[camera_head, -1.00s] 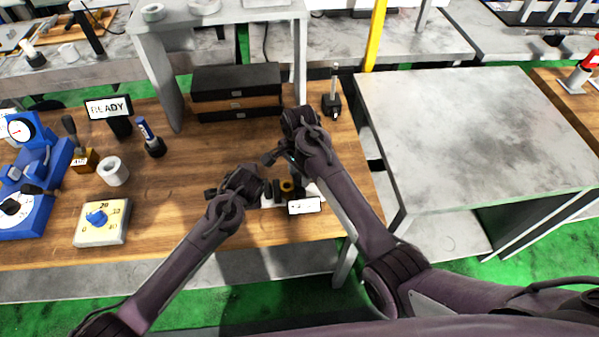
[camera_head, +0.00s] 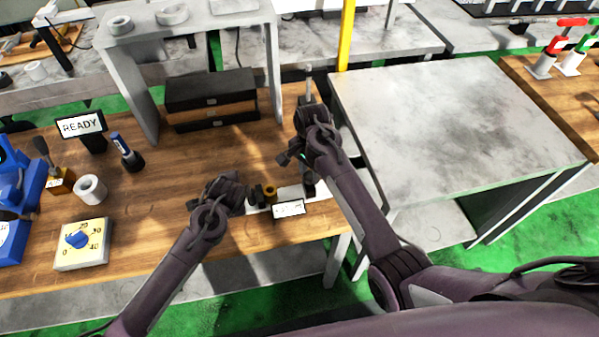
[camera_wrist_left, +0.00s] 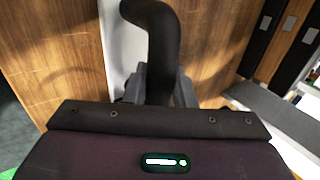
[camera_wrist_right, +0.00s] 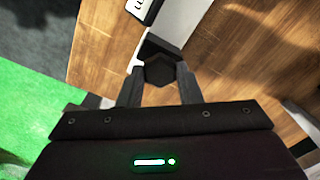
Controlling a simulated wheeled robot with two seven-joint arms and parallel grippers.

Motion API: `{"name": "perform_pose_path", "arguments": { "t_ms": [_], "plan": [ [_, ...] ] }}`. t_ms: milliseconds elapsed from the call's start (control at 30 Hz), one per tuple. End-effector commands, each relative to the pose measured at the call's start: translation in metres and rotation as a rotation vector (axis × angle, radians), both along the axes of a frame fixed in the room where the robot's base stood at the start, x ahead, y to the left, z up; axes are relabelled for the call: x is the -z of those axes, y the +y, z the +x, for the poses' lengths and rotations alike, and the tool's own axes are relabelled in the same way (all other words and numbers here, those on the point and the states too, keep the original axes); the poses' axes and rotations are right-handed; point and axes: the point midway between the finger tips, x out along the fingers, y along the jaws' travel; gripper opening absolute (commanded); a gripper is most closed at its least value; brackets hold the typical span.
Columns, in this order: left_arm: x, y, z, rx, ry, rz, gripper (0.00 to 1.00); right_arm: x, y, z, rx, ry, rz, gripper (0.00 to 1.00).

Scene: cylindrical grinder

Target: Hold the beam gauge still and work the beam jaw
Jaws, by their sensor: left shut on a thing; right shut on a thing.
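The beam gauge is a pale bar (camera_head: 290,192) on the wooden bench, with a white label plate (camera_head: 288,208) at its front. A brass-coloured ring (camera_head: 269,191) sits at its middle, beside black blocks. My left gripper (camera_head: 241,193) is at the gauge's left end. In the left wrist view its fingers are shut on a black curved handle (camera_wrist_left: 150,45). My right gripper (camera_head: 308,181) is low over the gauge's right part, with bare bar between it and the ring. In the right wrist view its fingers are shut on a black hexagonal knob (camera_wrist_right: 160,70). Both arms hide parts of the gauge.
A black drawer box (camera_head: 211,98) stands behind the gauge, under a grey shelf. A clear grey table (camera_head: 450,125) is at right. Open bench lies left of the gauge.

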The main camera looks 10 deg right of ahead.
Motion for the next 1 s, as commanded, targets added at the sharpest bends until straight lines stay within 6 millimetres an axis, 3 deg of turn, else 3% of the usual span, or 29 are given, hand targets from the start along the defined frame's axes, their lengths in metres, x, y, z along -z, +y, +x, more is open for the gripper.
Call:
{"name": "perform_pose_path", "arguments": {
  "t_ms": [167, 200, 367, 733, 1000],
  "plan": [
    [0.001, 0.004, 0.001, -0.007, 0.001, 0.005, 0.00, 0.001, -0.005, 0.001, 0.008, 0.001, -0.004, 0.00],
    [0.001, 0.005, 0.001, -0.007, 0.001, 0.005, 0.00, 0.001, -0.005, 0.001, 0.008, 0.000, -0.005, 0.34],
    [0.001, 0.005, 0.001, -0.007, 0.001, 0.006, 0.00, 0.001, -0.004, 0.000, 0.007, 0.000, -0.004, 0.54],
    [0.001, 0.003, 0.001, -0.004, 0.001, 0.004, 0.00, -0.007, -0.002, 0.001, 0.004, 0.000, -0.002, 0.54],
    [0.001, 0.002, 0.000, -0.003, 0.001, 0.004, 0.00, -0.058, -0.003, 0.001, 0.006, -0.004, -0.002, 0.54]
  ]
}}
